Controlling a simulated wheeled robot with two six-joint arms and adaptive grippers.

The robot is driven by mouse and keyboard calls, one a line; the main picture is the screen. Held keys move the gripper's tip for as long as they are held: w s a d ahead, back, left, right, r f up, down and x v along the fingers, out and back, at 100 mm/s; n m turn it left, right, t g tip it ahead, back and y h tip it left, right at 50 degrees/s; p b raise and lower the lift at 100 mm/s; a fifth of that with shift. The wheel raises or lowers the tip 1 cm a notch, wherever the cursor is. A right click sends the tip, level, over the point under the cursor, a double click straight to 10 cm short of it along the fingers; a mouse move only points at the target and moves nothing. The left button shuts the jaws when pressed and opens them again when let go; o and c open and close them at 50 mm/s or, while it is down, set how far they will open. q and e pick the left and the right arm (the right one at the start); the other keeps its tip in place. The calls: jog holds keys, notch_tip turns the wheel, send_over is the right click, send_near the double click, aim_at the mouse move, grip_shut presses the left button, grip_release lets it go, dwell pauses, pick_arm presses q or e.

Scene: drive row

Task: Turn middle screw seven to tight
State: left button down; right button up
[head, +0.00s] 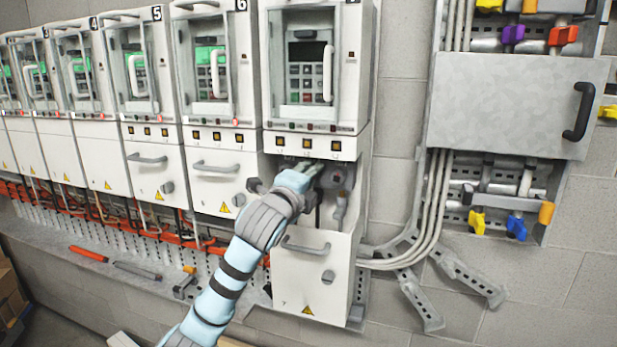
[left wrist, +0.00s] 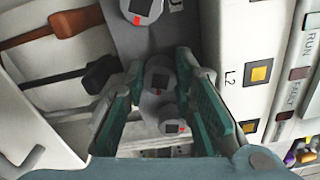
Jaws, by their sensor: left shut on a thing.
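Drive cabinet seven (head: 305,75) is the nearest in the row, and its lower compartment is uncovered. My left gripper (head: 314,168) reaches into that compartment. In the left wrist view three grey screw heads with dark square sockets and red marks stand in a row. The middle screw (left wrist: 158,76) lies between the fingertips of my left gripper (left wrist: 159,70), which is shut on it. One outer screw (left wrist: 141,9) is beyond the fingertips at the top edge. The other outer screw (left wrist: 172,119) shows between the fingers. My right gripper is in neither view.
The lower cover (head: 312,268) with a handle hangs below the compartment. A brown cable (left wrist: 75,22) and a black cable (left wrist: 98,74) run close to the fingers. A panel with an L2 lamp (left wrist: 258,72) lies close on the right. A grey wall box (head: 510,105) stands right of the cabinet.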

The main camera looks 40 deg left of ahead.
pick_arm(q)
jog(key=shift+r, duration=0.1)
jog(key=c, duration=1.7)
grip_release()
jog(key=shift+o, duration=0.5)
jog(key=v, duration=0.7)
jog(key=shift+s, duration=0.3)
jog(key=shift+w, duration=0.15)
